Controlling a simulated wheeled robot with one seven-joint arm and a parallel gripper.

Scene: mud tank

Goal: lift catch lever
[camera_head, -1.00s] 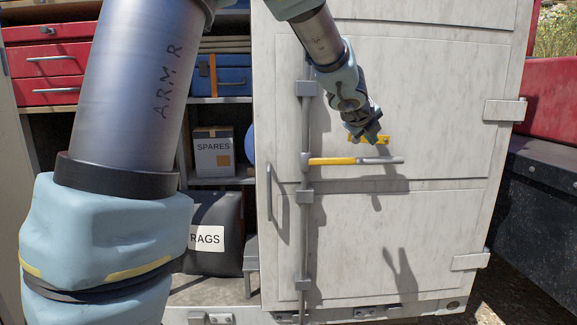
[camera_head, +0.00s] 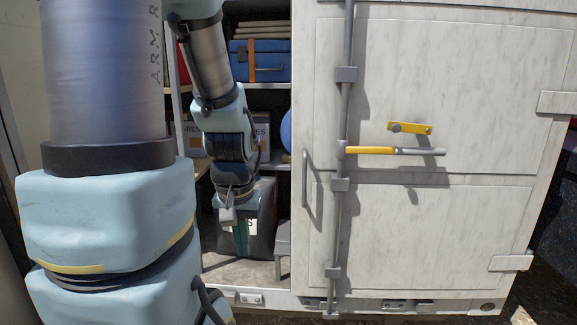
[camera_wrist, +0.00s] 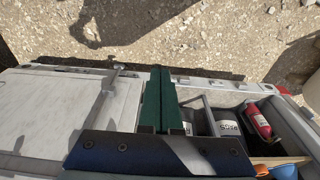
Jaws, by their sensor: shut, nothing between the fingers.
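A short yellow catch lever (camera_head: 415,128) with a round grey pivot at its left end lies about level on the pale door (camera_head: 440,225). Just below it, a longer yellow and grey handle (camera_head: 395,151) sticks out level to the right from the upright grey rod (camera_head: 342,230). My gripper (camera_head: 242,240) is well left of both, in front of the open shelf bay, pointing down. Its dark green fingers (camera_wrist: 160,85) are pressed together, empty and apart from the catch lever. The wrist view does not clearly show the catch lever.
A grey pull handle (camera_head: 305,190) is on the door's left edge. The bay holds a blue case (camera_head: 260,62) and a dark rags bag (camera_wrist: 228,125). A red extinguisher (camera_wrist: 258,120) lies right of the bag. Room in front of the door is clear.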

